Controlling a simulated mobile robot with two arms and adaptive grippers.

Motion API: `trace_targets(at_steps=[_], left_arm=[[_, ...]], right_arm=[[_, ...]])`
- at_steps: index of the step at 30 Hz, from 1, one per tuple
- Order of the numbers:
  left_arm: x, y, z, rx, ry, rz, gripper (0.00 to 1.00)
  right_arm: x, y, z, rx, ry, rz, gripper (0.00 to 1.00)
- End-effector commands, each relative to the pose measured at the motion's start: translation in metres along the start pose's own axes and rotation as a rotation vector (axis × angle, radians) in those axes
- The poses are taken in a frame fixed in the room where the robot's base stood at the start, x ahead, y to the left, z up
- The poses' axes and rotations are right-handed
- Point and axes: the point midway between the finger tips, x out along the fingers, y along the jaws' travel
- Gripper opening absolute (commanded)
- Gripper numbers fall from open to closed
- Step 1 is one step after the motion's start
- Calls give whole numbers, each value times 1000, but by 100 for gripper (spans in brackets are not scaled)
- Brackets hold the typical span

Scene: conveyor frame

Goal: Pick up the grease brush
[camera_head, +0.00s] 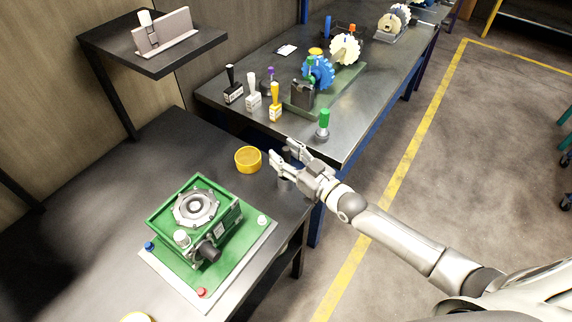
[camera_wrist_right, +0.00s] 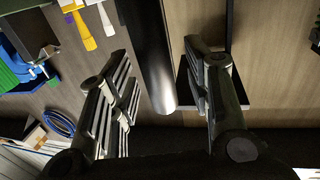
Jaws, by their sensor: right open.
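I cannot tell for sure which thing is the grease brush. Small upright tools with black (camera_head: 231,77), white (camera_head: 251,86), purple (camera_head: 271,76) and yellow (camera_head: 275,95) handles stand on the far metal table, most with pale labels. A green-handled piece (camera_head: 324,119) stands near that table's front corner. My left gripper is not in view.
A green gearbox (camera_head: 196,215) on a green base plate fills the near table. Blue (camera_head: 318,73) and cream (camera_head: 345,49) gears stand on the far table. A raised shelf (camera_head: 200,50) holds a grey bracket. Floor at right is open.

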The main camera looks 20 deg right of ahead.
Motion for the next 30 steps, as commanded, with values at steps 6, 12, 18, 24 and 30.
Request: trace_targets(at_steps=[6, 12, 18, 24, 30], left_arm=[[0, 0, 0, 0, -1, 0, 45], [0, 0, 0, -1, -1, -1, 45], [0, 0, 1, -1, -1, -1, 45], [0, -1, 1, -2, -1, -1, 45], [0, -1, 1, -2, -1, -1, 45]], right_arm=[[0, 0, 0, 0, 0, 0, 30], [0, 0, 0, 0, 0, 0, 4], [0, 0, 0, 0, 0, 0, 0], [0, 0, -7, 1, 2, 0, 0], [0, 0, -39, 0, 6, 0, 0]])
